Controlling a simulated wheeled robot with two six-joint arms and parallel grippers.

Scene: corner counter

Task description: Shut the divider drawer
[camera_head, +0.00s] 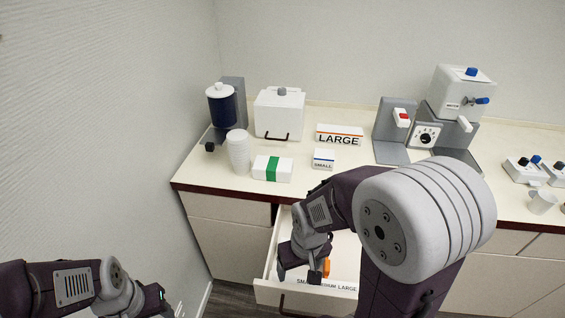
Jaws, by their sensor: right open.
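The divider drawer (267,262) is pulled out below the counter, with its dark handle on the front. My right gripper (301,274) is open and hangs over the drawer's front part, beside a small orange piece (326,267). I cannot tell whether it touches the drawer. My right arm hides much of the drawer's inside and its right side. My left arm shows at the lower left, away from the drawer; its fingertips are not clearly seen.
The counter (215,178) above holds a stack of white cups (238,150), a green-banded box (272,168), LARGE (340,135) and SMALL (323,159) boxes, a white bin (279,113) and a coffee machine (461,95). A wall stands close on the left.

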